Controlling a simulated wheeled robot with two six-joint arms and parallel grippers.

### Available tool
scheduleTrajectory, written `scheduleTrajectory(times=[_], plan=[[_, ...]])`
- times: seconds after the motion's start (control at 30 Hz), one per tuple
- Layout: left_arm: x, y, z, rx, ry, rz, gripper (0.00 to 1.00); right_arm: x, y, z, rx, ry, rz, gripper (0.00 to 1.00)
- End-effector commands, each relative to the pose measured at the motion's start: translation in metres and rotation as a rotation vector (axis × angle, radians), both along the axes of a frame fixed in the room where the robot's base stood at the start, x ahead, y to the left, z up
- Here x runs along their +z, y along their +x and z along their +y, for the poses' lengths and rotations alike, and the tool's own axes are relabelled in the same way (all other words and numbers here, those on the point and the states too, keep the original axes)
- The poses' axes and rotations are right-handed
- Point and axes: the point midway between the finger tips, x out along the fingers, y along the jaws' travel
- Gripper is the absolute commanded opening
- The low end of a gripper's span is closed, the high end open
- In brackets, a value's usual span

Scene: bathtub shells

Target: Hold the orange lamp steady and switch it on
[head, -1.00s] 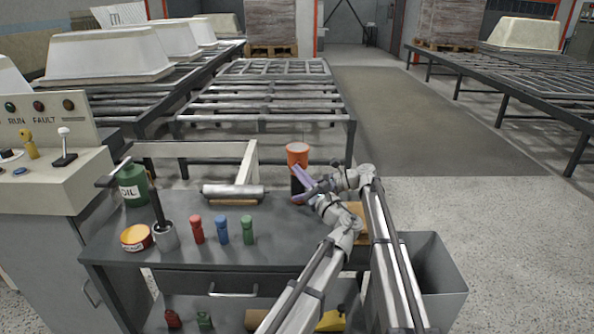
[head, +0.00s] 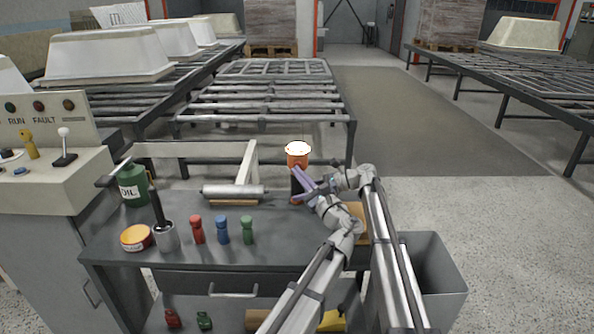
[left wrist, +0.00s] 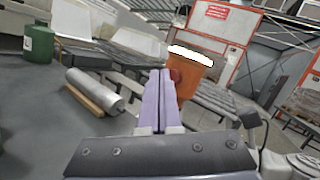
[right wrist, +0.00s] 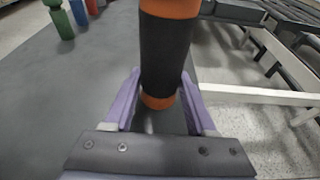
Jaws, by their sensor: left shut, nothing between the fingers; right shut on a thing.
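The orange lamp (head: 298,160) stands upright at the back edge of the grey workbench, and its top glows bright white. It has an orange head and a black body. My left gripper (head: 297,169) is shut and empty, its purple fingertips at the lamp's head. In the left wrist view the tips (left wrist: 160,73) are right beside a red button (left wrist: 175,75) on the lamp (left wrist: 194,75); I cannot tell whether they touch it. My right gripper (right wrist: 160,76) is shut on the lamp's black body (right wrist: 165,50), one finger each side. The lamp's orange foot shows below.
A metal roller (head: 233,191), a green oil can (head: 133,188), a dark pot with a handle (head: 165,237), an orange tin (head: 136,238) and red, blue and green pegs (head: 222,230) stand on the bench to the left. A grey bin (head: 432,270) stands at right.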

Motion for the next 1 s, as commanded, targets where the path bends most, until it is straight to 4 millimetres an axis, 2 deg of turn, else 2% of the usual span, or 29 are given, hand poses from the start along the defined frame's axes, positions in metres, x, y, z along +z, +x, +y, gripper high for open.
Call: scheduleTrajectory(times=[0.27, 0.8, 1.0], plan=[[0.0, -0.006, 0.0, 0.0, 0.0, 0.0, 0.0, 0.0, 0.0, 0.0, 0.0, 0.0, 0.0, 0.25], [0.0, -0.056, 0.001, -0.001, 0.0, 0.001, 0.0, 0.0, 0.0, 0.0, -0.001, 0.0, 0.0, 0.25], [0.0, -0.061, 0.001, 0.0, 0.0, 0.0, 0.0, 0.0, 0.0, 0.0, -0.001, 0.0, 0.0, 0.25]])
